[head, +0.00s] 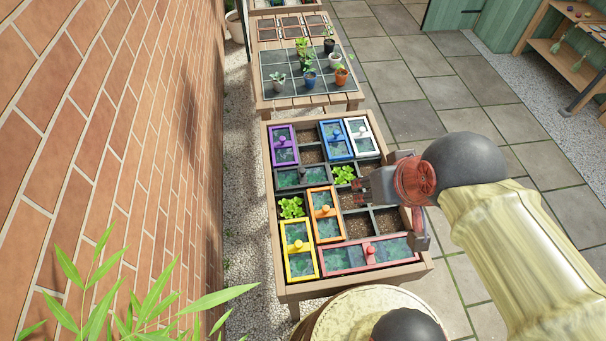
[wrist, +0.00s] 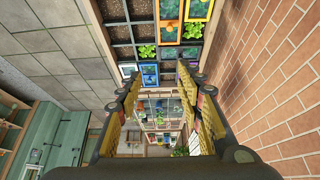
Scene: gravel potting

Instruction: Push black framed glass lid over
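The black framed glass lid (head: 302,176) lies flat across two cells on the left side of the planter table (head: 281,292), with a dark knob at its middle. It also shows, partly, in the wrist view (wrist: 190,53). My gripper (head: 375,192) is over the right side of the table, to the right of the lid and apart from it. In the wrist view the fingers (wrist: 158,78) are wide apart with nothing between them. In the head view the gripper hides some cells at the right edge.
Purple (head: 284,146), blue (head: 336,140) and white (head: 361,137) lids lie beyond the black one. Orange (head: 325,213), yellow (head: 299,250) and red (head: 368,254) lids lie nearer. Leafy plants (head: 291,208) fill two open cells. A brick wall (head: 110,130) stands left.

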